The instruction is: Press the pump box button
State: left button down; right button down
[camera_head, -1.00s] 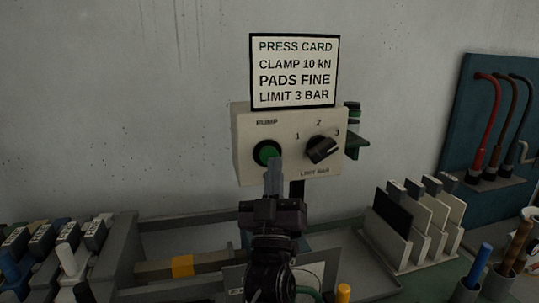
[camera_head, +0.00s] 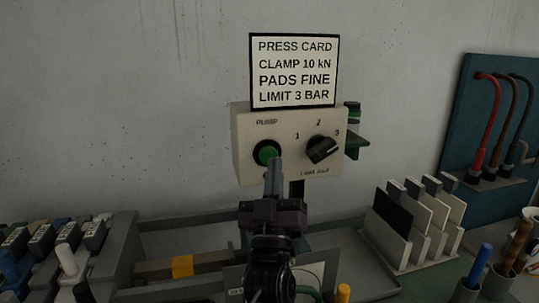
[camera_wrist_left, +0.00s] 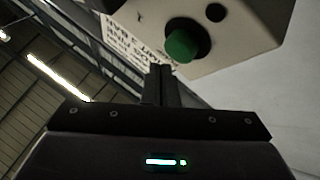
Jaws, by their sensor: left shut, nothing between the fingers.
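The pump box (camera_head: 240,142) is a cream box with a round green button (camera_head: 265,152) in a black collar under the word PUMP. A black knob (camera_head: 322,150) with marks 1, 2 and 3 sits to the button's right. My left gripper (camera_head: 274,162) is shut and empty, its fingertips just below and slightly right of the button in the head view. In the left wrist view the green button (camera_wrist_left: 182,46) stands out from the box (camera_wrist_left: 235,48), just beyond the closed fingers (camera_wrist_left: 161,70). I cannot tell whether they touch. My right gripper is not in view.
A press card sign (camera_head: 294,71) stands above the box, reading LIMIT 3 BAR. Below are a grey tray (camera_head: 190,222) and a bar with a yellow band (camera_head: 182,267). A rack of upright plates (camera_head: 415,225) stands at right, and a blue board with hoses (camera_head: 500,130) hangs beyond.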

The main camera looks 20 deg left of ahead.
pick_arm(q)
jog(key=shift+w+a, duration=0.1)
dwell(0.6)
jog(key=shift+w+a, duration=0.15)
jog(key=shift+w, duration=0.15)
jog(key=shift+w+a, duration=0.35)
jog(key=shift+w, duration=0.1)
dwell(0.9)
jog(key=shift+s, duration=0.1)
jog(key=shift+s+d, duration=0.6)
jog(key=shift+s, duration=0.2)
jog(key=shift+s+d+b, duration=0.1)
jog(key=shift+s+d, duration=0.45)
jog(key=shift+s, duration=0.25)
jog(key=shift+s+d+b, duration=0.1)
jog(key=shift+s+d, duration=0.45)
jog(key=shift+s, duration=0.3)
jog(key=shift+s+d+b, duration=0.1)
jog(key=shift+s+d, duration=0.45)
jog(key=shift+s, duration=0.25)
